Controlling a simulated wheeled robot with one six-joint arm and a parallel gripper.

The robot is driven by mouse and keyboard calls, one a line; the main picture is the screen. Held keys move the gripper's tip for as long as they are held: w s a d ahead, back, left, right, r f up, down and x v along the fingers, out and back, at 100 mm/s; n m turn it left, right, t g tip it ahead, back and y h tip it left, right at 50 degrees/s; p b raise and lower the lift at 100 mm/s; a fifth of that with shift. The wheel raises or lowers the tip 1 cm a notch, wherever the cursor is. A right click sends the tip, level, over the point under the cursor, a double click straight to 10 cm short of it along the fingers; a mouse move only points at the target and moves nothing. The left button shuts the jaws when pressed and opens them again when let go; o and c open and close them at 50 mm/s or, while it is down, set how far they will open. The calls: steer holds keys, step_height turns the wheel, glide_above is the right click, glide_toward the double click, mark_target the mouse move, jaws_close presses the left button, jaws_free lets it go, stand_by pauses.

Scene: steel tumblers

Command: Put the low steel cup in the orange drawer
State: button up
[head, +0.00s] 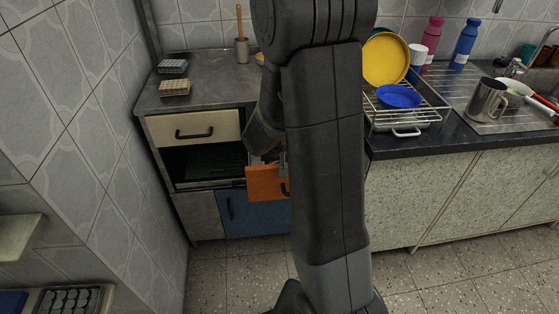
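The orange drawer front (265,184) stands out from the cabinet below the dark open compartment, with a dark handle at its right. My arm hides its right side, and its inside is not clearly visible. My gripper (283,164) is just above the orange front, mostly hidden behind my arm; I cannot tell whether its fingers touch the front or are open. A steel cup (484,101) with a handle stands upright by the sink at the right. I cannot tell whether it is the low one; no other steel tumbler is clearly visible.
A cream drawer (192,127) and a blue door (252,213) are on the same cabinet. A wire dish rack (405,115) holds a yellow plate (386,59) and a blue bowl (399,96). Two bottles stand behind. The tiled floor (460,278) at the right is clear.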

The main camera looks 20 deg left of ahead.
steer(key=o, duration=1)
steer(key=shift+r+p, duration=0.2)
steer(key=shift+p, duration=0.1)
steer(key=p+v, duration=0.2)
steer(key=v, duration=0.9)
steer(key=shift+s+d+r, duration=0.1)
steer(key=shift+r, duration=0.3)
